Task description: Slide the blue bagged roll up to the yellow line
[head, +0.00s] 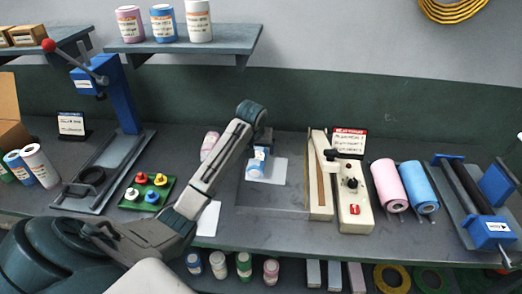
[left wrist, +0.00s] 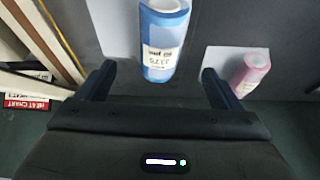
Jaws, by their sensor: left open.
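A blue roll with a white label (head: 256,168) lies on a white sheet (head: 280,172) on the bench, left of the wood-edged block. My left gripper (head: 262,142) is at the far end of this roll in the head view and partly covers it. In the left wrist view the blue roll (left wrist: 164,38) lies between and beyond the two open fingers of the left gripper (left wrist: 163,78), with a gap on each side. Nothing is held. My right gripper is not in view.
A pink roll (head: 209,142) on another sheet lies left of the blue one, partly behind my arm. A sealer-like block with a wooden edge (head: 319,178) stands to the right. Further right lie another pink roll (head: 388,182) and blue roll (head: 418,184).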

